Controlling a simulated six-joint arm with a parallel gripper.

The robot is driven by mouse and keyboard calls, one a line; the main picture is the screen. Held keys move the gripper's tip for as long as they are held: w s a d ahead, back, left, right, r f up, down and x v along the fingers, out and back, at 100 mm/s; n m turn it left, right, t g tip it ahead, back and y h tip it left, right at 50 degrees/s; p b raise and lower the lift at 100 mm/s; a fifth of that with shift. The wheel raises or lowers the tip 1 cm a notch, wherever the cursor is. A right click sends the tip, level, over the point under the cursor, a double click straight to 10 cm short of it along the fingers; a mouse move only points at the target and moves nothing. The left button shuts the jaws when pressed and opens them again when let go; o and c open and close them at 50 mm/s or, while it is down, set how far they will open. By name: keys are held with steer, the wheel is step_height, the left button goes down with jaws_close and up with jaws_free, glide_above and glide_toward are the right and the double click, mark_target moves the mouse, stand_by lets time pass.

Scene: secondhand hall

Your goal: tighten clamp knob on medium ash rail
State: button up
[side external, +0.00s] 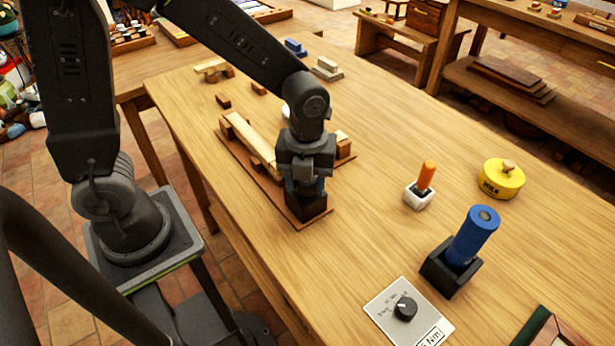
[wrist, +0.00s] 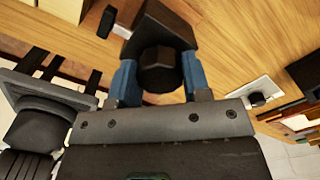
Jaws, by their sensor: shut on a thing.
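A pale wooden rail (side external: 250,142) lies between brown blocks on a brown board (side external: 233,153) in the side view; my gripper hides part of this assembly. My gripper (side external: 305,186) points down at the board's near end, over a black clamp block (side external: 312,207). In the wrist view my gripper (wrist: 160,80) has its two blue fingers on either side of a dark faceted clamp knob (wrist: 160,70), shut on it. The black block also shows behind the knob in the wrist view (wrist: 160,22). The knob is hidden in the side view.
A white plate with a black dial (side external: 404,308), a blue cylinder in a black holder (side external: 470,237), an orange-handled tool (side external: 426,177) and a yellow round tin (side external: 501,178) stand to the right. Small wood blocks (side external: 223,100) lie behind. The table's middle is clear.

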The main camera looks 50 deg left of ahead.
steer(key=m, duration=0.5)
stand_by(0.4)
steer(key=m, duration=0.5)
stand_by(0.4)
steer(key=o, duration=0.7)
